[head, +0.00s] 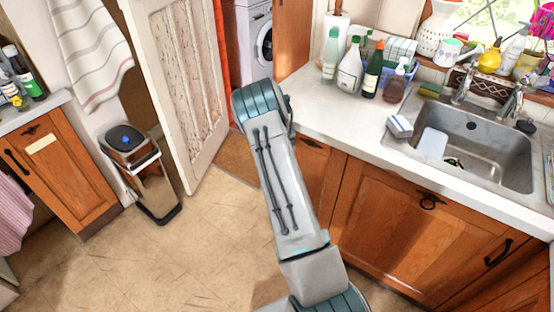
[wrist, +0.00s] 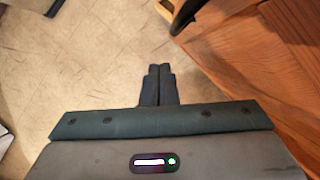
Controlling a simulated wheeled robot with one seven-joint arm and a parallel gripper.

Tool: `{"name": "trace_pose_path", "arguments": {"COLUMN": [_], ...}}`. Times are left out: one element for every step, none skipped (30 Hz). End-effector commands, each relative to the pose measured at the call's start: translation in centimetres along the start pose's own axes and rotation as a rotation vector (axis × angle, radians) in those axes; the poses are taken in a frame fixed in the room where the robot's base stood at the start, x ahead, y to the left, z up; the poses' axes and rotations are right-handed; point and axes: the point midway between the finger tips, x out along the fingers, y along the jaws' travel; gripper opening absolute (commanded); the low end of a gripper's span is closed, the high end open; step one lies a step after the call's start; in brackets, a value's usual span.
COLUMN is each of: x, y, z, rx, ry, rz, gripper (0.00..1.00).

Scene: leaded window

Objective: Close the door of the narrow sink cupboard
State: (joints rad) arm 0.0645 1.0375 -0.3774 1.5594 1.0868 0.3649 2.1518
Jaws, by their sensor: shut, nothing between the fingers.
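The narrow sink cupboard (head: 315,170) is a brown wooden unit below the counter, left of the wider sink front. My arm covers much of it in the head view, so how far its door stands open cannot be told there. In the wrist view, wooden cupboard panels (wrist: 265,65) fill the right side. A dark, blurred strip and a dark curved piece, perhaps a handle, show at the top. My gripper (wrist: 160,70) is shut and empty, over the floor left of the wood, with no contact visible. It is hidden in the head view.
The tiled floor (head: 215,245) is clear to the left of my arm. A white panelled door (head: 180,85) stands open, with a pedal bin (head: 150,180) beside it. The counter (head: 345,125) carries bottles near the sink (head: 485,150). A wide wooden sink front (head: 420,230) is at the right.

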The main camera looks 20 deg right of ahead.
Motion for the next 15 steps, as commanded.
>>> {"name": "trace_pose_path", "arguments": {"x": [0.0,0.0,0.0,0.0,0.0,-0.1,-0.1,-0.2,-0.2,-0.3,-0.4,-0.6,-0.6,-0.8,-1.9], "y": [0.0,0.0,0.0,0.0,0.0,0.0,0.1,0.1,0.2,0.4,0.6,0.8,1.0,1.2,1.4], "z": [0.0,0.0,0.0,0.0,-0.1,-0.2,-0.3,-0.5,-0.8,-1.1,-1.4,-1.9,-2.4,-2.7,-2.6], "rx": [0.000,0.000,0.000,0.001,0.001,0.002,0.002,0.003,0.003,0.002,0.002,0.003,0.003,0.002,-0.001], "ry": [0.000,0.000,0.000,0.000,0.000,0.000,-0.001,-0.001,0.000,-0.001,0.000,-0.001,0.000,-0.001,-0.004], "rz": [0.000,0.000,0.000,0.000,0.000,0.000,0.000,0.000,0.000,0.000,0.001,0.002,0.001,0.001,0.001], "gripper": [0.00,0.00,0.00,0.00,0.00,0.00,0.00,0.00,0.00,0.00,0.00,0.00,0.00,0.00,0.00]}}
